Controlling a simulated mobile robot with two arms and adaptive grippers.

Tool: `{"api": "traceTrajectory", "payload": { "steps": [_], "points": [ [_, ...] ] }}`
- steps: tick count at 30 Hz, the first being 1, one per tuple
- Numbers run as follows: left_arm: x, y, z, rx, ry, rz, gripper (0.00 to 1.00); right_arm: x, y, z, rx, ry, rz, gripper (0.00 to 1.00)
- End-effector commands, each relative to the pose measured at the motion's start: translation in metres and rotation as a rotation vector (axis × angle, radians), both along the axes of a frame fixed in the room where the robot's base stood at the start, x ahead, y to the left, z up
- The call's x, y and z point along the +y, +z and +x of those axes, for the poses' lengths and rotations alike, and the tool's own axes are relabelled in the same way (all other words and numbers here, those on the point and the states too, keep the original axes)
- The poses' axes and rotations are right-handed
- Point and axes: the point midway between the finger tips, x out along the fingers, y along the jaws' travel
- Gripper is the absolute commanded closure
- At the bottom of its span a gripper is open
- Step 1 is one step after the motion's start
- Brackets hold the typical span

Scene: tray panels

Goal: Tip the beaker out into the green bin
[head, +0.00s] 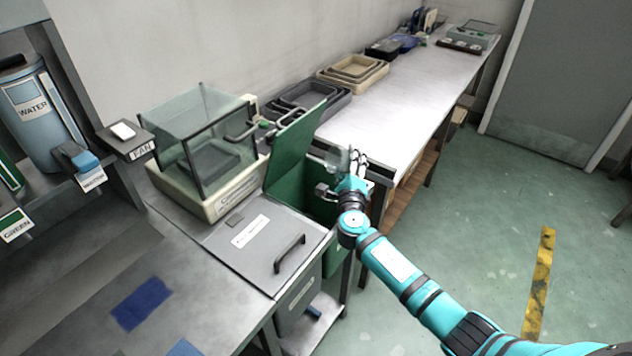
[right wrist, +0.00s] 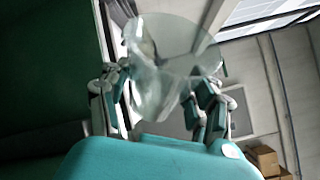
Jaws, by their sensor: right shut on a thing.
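The clear glass beaker (head: 337,160) is held in my right gripper (head: 352,172), beside the raised green lid and above the green bin (head: 316,196). The bin's lid (head: 297,148) stands open. In the right wrist view the beaker (right wrist: 165,62) lies between the two fingers of the right gripper (right wrist: 160,98), which are shut on it. The beaker looks tilted, and its contents cannot be made out. Dark green fills the left of that view. My arm hides part of the bin's front. My left gripper is not in view.
A glass-walled balance case (head: 215,150) stands left of the bin. A grey lidded panel with a handle (head: 290,254) lies in front of it. Stacked trays (head: 353,72) sit on the long bench (head: 420,95) behind.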

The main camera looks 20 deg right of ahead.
Motion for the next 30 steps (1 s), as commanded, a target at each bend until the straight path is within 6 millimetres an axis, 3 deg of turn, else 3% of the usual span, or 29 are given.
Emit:
{"api": "traceTrajectory", "payload": {
  "steps": [1, 14, 17, 23, 26, 30],
  "points": [
    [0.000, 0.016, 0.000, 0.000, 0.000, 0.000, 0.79, -0.001, 0.007, 0.000, 0.008, -0.002, 0.046, 0.74],
    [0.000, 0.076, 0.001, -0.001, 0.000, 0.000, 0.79, 0.003, 0.019, 0.001, 0.044, -0.001, 0.340, 0.74],
    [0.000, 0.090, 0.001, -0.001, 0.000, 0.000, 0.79, -0.001, 0.009, 0.002, 0.064, -0.004, 0.478, 0.74],
    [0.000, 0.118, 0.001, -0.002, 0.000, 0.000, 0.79, -0.012, 0.018, 0.004, 0.081, -0.003, 0.620, 0.74],
    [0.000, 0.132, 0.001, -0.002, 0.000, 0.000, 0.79, -0.024, 0.009, 0.005, 0.102, -0.006, 0.769, 0.74],
    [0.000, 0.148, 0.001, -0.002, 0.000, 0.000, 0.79, -0.028, 0.013, 0.007, 0.114, -0.003, 0.874, 0.74]
  ]
}}
